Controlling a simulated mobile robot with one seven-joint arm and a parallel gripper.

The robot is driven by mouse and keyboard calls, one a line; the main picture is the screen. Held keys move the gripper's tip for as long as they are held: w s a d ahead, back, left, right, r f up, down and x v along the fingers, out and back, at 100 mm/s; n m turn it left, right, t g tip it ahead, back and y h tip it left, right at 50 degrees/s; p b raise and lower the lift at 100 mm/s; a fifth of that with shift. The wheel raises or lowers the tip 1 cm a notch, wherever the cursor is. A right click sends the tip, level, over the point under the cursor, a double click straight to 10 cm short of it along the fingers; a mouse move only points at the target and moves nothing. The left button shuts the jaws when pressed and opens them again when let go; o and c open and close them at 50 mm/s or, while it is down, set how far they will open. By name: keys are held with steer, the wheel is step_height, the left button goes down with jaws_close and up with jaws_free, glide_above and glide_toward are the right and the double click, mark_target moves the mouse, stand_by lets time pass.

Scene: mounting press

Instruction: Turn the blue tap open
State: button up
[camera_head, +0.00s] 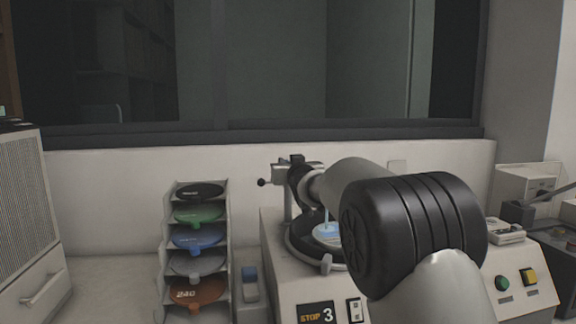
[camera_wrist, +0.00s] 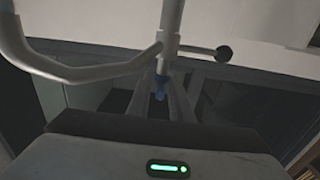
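The blue tap (camera_wrist: 160,88) shows in the wrist view as a small blue piece at the end of a grey vertical pipe (camera_wrist: 171,25). My gripper (camera_wrist: 163,80) has one finger on each side of it; whether the fingers touch or press on it is unclear. In the head view my gripper (camera_head: 301,181) is at the grey post (camera_head: 284,185) above the machine's round bowl. The blue tap cannot be made out in that view, where my gripper and arm cover that area.
A curved grey tube (camera_wrist: 95,70) and a black ball knob (camera_wrist: 223,53) stand close to my fingers. The machine (camera_head: 284,285) holds a light-blue disc (camera_head: 327,232). A rack (camera_head: 228,240) of coloured discs stands left, and a control panel (camera_head: 515,285) right.

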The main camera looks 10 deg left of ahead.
steer(key=shift+o, duration=0.4)
steer(key=b+v, duration=0.1)
steer(key=v, duration=1.6)
steer(key=shift+s, duration=0.2)
